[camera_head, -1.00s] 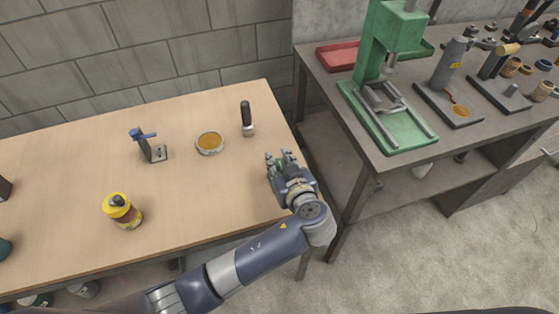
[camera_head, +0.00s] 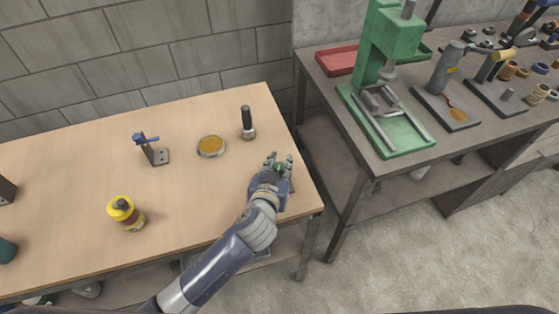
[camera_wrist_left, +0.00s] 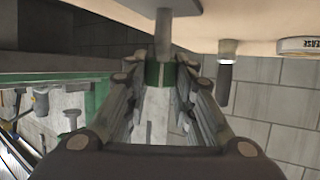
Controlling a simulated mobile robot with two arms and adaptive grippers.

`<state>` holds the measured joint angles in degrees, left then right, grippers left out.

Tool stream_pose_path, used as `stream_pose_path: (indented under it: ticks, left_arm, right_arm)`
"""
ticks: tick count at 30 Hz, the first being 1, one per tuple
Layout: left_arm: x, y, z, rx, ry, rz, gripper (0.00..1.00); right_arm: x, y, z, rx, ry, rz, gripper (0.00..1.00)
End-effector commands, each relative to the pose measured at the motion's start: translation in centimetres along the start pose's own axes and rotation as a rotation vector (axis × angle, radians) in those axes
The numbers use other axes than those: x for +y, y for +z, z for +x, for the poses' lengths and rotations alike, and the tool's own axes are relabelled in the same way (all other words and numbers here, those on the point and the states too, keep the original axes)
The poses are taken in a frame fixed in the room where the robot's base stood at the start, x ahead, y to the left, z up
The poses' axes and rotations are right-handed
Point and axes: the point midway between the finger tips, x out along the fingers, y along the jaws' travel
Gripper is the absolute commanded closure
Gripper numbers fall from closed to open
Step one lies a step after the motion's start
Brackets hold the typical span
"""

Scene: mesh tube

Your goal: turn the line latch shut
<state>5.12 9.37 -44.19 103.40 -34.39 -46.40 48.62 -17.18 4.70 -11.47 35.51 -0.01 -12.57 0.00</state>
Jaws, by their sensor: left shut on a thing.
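My left gripper (camera_head: 277,164) is over the right end of the wooden table, its fingers pointing to the back. It is shut on a small green part (camera_head: 279,168). In the left wrist view the left gripper's fingers (camera_wrist_left: 162,75) close around this green part (camera_wrist_left: 152,74), and a grey stem (camera_wrist_left: 165,32) shows beside it on the table side. The fingers hide most of the part, so I cannot tell for sure that it is the line latch, nor its turn angle. My right gripper is out of view.
A green press (camera_head: 390,50) stands on the grey bench at right. A gap separates table and bench.

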Motion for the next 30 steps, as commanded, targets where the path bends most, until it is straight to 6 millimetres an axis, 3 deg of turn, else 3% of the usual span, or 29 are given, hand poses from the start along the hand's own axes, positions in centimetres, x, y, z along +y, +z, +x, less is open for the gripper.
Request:
stream_pose_path:
  ticks: [3, 12, 30]
  left_arm:
    - [-0.4, -0.5, -0.2, -0.002, 0.098, 0.047, 1.00]
    - [-0.4, -0.5, 0.0, 0.000, 0.346, 0.154, 1.00]
    - [-0.3, -0.3, 0.3, 0.003, 0.655, 0.282, 1.00]
  right_arm:
    - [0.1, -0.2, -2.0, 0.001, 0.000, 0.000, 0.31]
    - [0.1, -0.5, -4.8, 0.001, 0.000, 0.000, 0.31]
    - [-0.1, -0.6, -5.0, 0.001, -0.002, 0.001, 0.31]
